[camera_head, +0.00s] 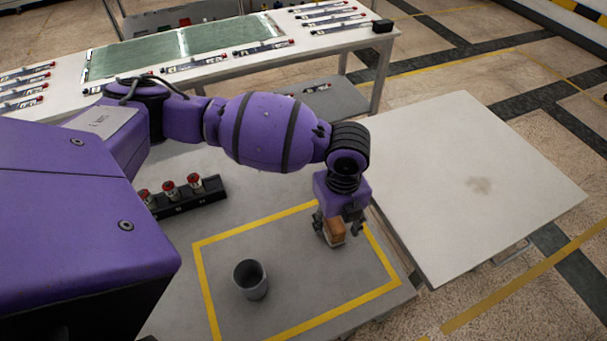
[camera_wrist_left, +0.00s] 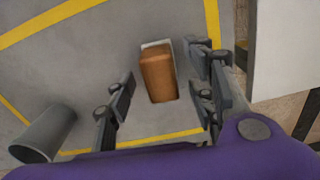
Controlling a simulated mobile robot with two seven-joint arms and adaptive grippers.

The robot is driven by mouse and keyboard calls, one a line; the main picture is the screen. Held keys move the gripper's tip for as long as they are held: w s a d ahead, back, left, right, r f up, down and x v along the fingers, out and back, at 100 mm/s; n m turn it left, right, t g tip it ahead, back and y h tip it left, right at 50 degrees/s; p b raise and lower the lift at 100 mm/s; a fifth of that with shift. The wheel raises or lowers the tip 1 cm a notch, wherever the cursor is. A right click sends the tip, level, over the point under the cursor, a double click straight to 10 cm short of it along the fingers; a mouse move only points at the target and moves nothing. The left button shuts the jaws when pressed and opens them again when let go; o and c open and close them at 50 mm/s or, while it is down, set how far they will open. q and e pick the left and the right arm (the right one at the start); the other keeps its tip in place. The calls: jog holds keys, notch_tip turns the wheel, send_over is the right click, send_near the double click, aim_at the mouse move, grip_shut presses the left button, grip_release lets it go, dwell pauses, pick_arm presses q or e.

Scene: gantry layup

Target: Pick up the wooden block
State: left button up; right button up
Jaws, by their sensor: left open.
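The wooden block (camera_head: 334,231) is a small brown block inside the yellow outline on the grey table. In the left wrist view the block (camera_wrist_left: 158,76) lies between the spread fingers, with a pale patch showing at its far end. My left gripper (camera_head: 338,230) points down over the block and is open, with a finger on either side. In the left wrist view the left gripper (camera_wrist_left: 165,97) shows gaps between both fingers and the block. My right gripper is in neither view.
A grey cup (camera_head: 250,280) stands left of the block inside the yellow outline; it also shows in the left wrist view (camera_wrist_left: 42,134). A black rack (camera_head: 185,201) with red-topped items stands behind it. A bare white table (camera_head: 470,180) adjoins on the right.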

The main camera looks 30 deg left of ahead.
pick_arm(q)
jog(key=shift+f, duration=0.6)
jog(key=shift+w+r, duration=0.1)
jog(key=shift+r, duration=0.05)
grip_shut()
jog(key=shift+r, duration=0.5)
notch_tip(320, 180, up, 3)
jog(key=shift+d+f, duration=0.15)
jog(key=shift+f, duration=0.05)
jog(key=s+d+r+p, duration=0.1)
jog(key=s+d+r, duration=0.8)
jog(key=s, duration=0.1)
jog(key=shift+s+d+r, duration=0.15)
jog(key=shift+s, duration=0.05)
